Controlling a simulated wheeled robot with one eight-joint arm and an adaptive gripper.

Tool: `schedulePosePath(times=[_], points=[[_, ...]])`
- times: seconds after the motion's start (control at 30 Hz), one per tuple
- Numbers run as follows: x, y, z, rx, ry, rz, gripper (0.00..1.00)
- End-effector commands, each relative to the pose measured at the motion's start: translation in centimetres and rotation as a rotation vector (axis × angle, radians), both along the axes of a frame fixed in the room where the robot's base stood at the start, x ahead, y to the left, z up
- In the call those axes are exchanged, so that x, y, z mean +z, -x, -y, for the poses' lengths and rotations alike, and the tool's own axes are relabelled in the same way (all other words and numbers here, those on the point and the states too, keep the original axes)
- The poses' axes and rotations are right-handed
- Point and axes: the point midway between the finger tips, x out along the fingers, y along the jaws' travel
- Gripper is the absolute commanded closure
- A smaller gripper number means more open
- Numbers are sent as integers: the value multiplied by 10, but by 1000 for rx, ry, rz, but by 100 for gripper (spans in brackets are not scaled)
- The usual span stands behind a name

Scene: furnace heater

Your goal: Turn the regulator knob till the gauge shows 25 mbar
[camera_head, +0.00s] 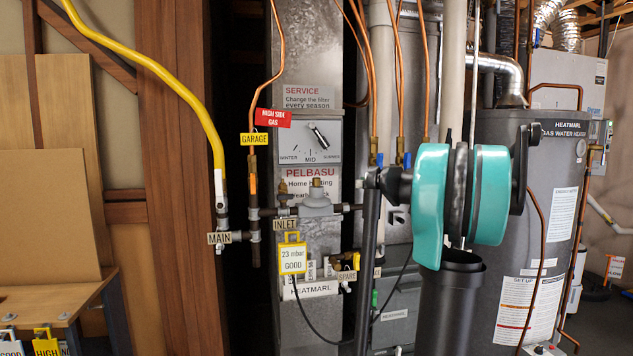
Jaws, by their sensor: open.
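A yellow-framed gauge (293,259) hangs below the INLET label and reads 23 mbar GOOD. A dark cable runs down from it. To its upper right, a grey regulator body (316,205) sits on the horizontal pipe. A small brass-coloured cap, seemingly the regulator knob (317,185), stands upright on top of it. My teal and black arm fills the middle right of the view, to the right of the regulator and apart from it in the picture. I cannot make out gripper fingers; nothing visible touches the knob.
A yellow pipe (150,65) comes down to the MAIN valve at left. A seasonal dial (310,142) is above the regulator. Copper pipes run close behind my arm. A grey water heater (530,230) stands at right. A workbench (50,305) with yellow-framed displays is at lower left.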

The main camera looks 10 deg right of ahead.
Motion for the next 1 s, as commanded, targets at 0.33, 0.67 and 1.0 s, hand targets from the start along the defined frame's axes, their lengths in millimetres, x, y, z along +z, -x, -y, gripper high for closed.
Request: schedulePosePath(times=[0.33, 0.67, 1.0], points=[[-1, -32, -59, 5, 0, -4, 57], [-1, -64, -114, 4, 0, -4, 57], [-1, -81, -140, 1, 1, -4, 57]])
